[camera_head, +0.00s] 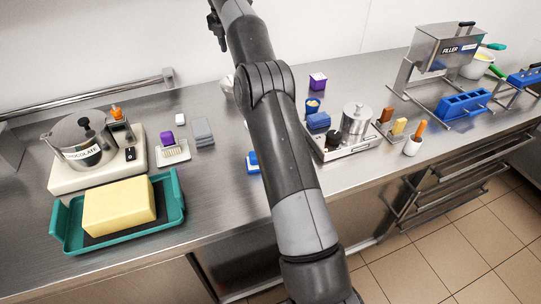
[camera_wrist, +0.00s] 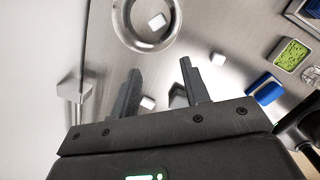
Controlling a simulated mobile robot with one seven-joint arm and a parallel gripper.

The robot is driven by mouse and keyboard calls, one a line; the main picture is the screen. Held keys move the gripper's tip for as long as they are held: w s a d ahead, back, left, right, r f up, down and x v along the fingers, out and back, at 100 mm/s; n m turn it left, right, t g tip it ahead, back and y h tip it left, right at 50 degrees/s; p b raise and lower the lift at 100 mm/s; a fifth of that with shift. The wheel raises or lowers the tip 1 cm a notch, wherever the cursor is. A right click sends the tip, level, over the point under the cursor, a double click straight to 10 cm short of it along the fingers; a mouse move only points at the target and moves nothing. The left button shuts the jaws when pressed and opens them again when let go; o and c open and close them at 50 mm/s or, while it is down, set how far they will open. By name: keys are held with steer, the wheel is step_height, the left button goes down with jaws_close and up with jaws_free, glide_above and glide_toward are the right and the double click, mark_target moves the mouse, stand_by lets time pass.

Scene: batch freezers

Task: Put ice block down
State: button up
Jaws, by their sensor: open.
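My gripper (camera_wrist: 160,68) is open in the wrist view, with nothing between its fingertips. A small white block (camera_wrist: 157,22), which looks like an ice block, lies inside a round steel bowl (camera_wrist: 122,30) just beyond the fingertips. A second white block (camera_wrist: 147,102) is on the steel counter, seen between the fingers. A third white block (camera_wrist: 218,59) lies on the counter right of the right finger. In the head view my arm hides most of the bowl (camera_head: 227,85), and one white block (camera_head: 180,120) shows on the counter at left.
A chocolate pot (camera_head: 77,143) stands on a white base at left, behind a teal tray (camera_head: 174,211) with a yellow block (camera_head: 119,207).

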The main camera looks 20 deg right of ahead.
steer(key=s+a+r+m+t, duration=0.1)
steer(key=s+a+r+m, duration=0.2)
steer(key=s+r+m, duration=0.5)
steer(key=s+a+r+m+t, duration=0.1)
steer(key=s+r+m, duration=0.1)
steer(key=s, duration=0.6)
steer(key=s+a+r+m, duration=0.1)
steer(key=s+r+m, duration=0.15)
steer(key=s, duration=0.55)
steer(key=s+f+m, duration=0.4)
steer(key=s, duration=0.5)
steer(key=s+f+m+t, duration=0.1)
steer(key=s+f+m, duration=0.3)
steer(key=s, duration=0.6)
steer(key=s+f+m+t+y, duration=0.1)
steer(key=s+f+m, duration=0.3)
steer(key=s, duration=0.6)
step_height(320, 180, down, 2)
steer(key=shift+a+m, duration=0.35)
steer(key=shift+a, duration=0.05)
